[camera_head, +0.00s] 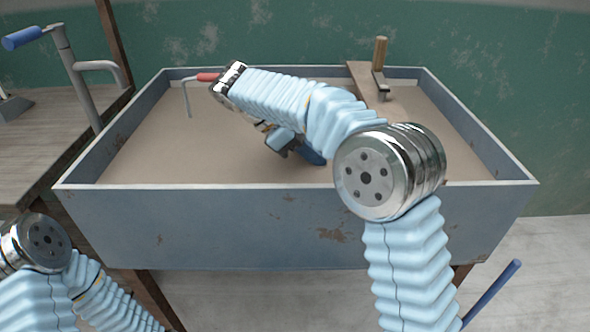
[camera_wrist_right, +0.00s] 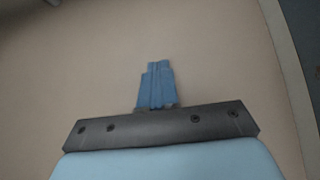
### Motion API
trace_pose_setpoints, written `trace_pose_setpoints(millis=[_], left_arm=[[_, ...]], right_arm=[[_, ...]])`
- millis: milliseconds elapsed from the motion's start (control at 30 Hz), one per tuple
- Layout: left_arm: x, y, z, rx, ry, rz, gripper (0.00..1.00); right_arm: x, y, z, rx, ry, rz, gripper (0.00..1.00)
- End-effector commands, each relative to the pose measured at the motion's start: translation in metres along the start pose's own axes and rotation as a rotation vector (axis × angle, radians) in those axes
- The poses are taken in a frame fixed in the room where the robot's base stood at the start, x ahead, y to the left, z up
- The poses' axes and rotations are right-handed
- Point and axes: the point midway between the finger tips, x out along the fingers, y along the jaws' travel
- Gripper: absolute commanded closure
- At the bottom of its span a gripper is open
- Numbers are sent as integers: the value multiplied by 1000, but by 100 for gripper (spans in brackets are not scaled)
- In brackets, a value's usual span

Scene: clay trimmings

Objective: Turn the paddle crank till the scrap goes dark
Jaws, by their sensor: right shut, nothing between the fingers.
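The paddle crank is a bent grey metal rod (camera_head: 187,98) with a red grip (camera_head: 208,77), standing at the back left of the trough. Its lower end goes into the scrap, and the paddle itself is not visible. The scrap (camera_head: 150,150) is an even, light brown layer filling the trough; it also shows pale and plain in the right wrist view (camera_wrist_right: 80,60). My right gripper (camera_head: 316,158) is over the scrap near the trough's middle, to the right of the crank and apart from it. Its blue fingers (camera_wrist_right: 158,68) are shut and empty. My left gripper is out of view.
The grey-blue trough (camera_head: 270,225) has raised walls. A board (camera_head: 405,100) with a wooden-handled tool (camera_head: 380,62) lies at its right back. At left, a wooden table (camera_head: 40,135) carries a grey pipe (camera_head: 82,85) with a blue handle (camera_head: 22,38). A green wall stands behind.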

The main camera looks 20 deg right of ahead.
Motion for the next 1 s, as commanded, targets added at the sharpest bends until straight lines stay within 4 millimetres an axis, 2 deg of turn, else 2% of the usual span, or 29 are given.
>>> trace_pose_setpoints(millis=[67,267,600,800,1000], left_arm=[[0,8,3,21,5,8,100],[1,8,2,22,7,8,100],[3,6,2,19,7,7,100],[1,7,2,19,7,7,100],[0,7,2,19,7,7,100]], right_arm=[[5,-1,7,-5,-36,-12,100],[32,-1,9,-6,-40,-15,100],[104,-3,11,-5,-37,-14,100],[122,-2,31,-3,-35,-12,100],[130,-2,38,-4,-36,-11,100]])
